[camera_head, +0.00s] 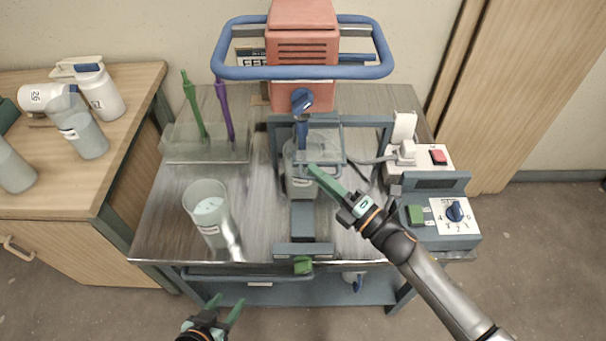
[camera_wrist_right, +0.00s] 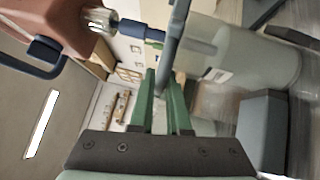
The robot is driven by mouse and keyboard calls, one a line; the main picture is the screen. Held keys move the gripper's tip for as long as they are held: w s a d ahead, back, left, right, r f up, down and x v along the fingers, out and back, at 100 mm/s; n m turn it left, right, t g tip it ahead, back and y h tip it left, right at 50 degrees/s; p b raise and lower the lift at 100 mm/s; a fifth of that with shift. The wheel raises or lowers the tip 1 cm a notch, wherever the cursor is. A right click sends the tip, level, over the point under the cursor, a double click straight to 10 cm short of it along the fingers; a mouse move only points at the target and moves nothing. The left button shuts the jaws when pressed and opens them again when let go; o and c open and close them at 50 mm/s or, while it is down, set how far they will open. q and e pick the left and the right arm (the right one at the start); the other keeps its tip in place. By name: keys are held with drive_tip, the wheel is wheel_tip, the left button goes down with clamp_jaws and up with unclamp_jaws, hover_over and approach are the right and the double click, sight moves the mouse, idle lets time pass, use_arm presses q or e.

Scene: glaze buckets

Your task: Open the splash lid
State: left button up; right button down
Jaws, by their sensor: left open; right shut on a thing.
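The splash lid (camera_head: 326,146), a clear panel in a blue-grey frame, sits at the mixer over the bucket (camera_head: 299,184). Its exact angle is hard to tell. My right gripper (camera_head: 315,171) reaches in from the right, its green fingers at the lid's front edge. In the right wrist view the fingers (camera_wrist_right: 161,88) are shut on a blue-grey bar of the lid frame (camera_wrist_right: 174,38). The clear bucket also shows there (camera_wrist_right: 262,62), behind the bar. My left gripper (camera_head: 226,312) is open and empty, low in front of the cart, away from the lid.
The red mixer head (camera_head: 302,45) with its blue rail stands above the lid. A loose clear bucket (camera_head: 208,215) stands left on the metal cart top. A rack with green and purple tools (camera_head: 207,148) is behind it. Control boxes (camera_head: 440,217) stand at the right.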

drive_tip(key=d, duration=0.8)
drive_tip(key=shift+f+b, duration=0.1)
drive_tip(key=shift+b, duration=0.25)
drive_tip(key=shift+d, duration=0.3)
use_arm(q)
drive_tip(key=shift+d+f, duration=0.1)
drive_tip(key=shift+f, duration=0.15)
drive_tip(key=shift+r, duration=0.1)
use_arm(e)
drive_tip(key=c, duration=0.9)
unclamp_jaws()
use_arm(q)
drive_tip(key=shift+w+d+f+b, duration=0.35)
drive_tip(key=shift+d+b, duration=0.1)
drive_tip(key=shift+b, duration=0.2)
use_arm(e)
approach(344, 164)
drive_tip(key=r+v, duration=0.1)
drive_tip(key=v, duration=0.6)
drive_tip(key=shift+f, duration=0.5)
